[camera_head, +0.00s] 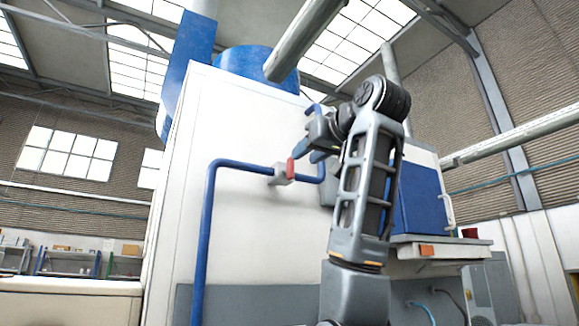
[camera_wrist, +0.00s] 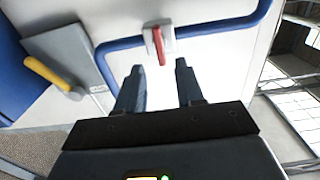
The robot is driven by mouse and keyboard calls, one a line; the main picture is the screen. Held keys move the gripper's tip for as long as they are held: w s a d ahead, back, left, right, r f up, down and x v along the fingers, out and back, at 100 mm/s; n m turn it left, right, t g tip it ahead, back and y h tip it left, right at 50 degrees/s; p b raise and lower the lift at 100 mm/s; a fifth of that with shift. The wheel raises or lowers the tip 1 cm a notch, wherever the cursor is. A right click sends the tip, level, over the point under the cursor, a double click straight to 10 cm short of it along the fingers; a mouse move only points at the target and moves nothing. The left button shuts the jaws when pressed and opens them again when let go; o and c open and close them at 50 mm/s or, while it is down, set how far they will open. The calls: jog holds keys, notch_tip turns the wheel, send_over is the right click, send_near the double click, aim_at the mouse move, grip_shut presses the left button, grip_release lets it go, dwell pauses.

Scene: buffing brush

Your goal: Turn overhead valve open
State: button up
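The valve has a small red handle (camera_head: 290,169) on a pale valve body (camera_head: 279,175), set in a blue pipe (camera_head: 235,164) on the white machine wall. In the wrist view the red handle (camera_wrist: 160,46) is at the upper middle, lying across the pale body. My gripper (camera_head: 308,156) is raised beside the valve, to its right in the head view. In the wrist view my gripper (camera_wrist: 159,76) has its two fingers apart with nothing between them. The handle shows just beyond the fingertips, roughly in line with the gap. I see no contact.
The white machine wall (camera_head: 185,130) stands close behind the pipe. The wrist view shows a yellow handle (camera_wrist: 47,71) by a grey panel (camera_wrist: 75,45) at the left. A blue panel (camera_head: 420,200) and a ledge (camera_head: 430,248) lie right of my arm. A thick pipe (camera_head: 303,38) passes overhead.

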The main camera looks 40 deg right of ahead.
aim_at(293, 164)
jog(key=p+x, duration=0.2)
jog(key=x, duration=0.4)
jog(key=shift+w+d, duration=0.1)
jog(key=shift+w, duration=0.25)
jog(key=shift+f, duration=0.1)
jog(key=shift+c, duration=0.3)
grip_shut()
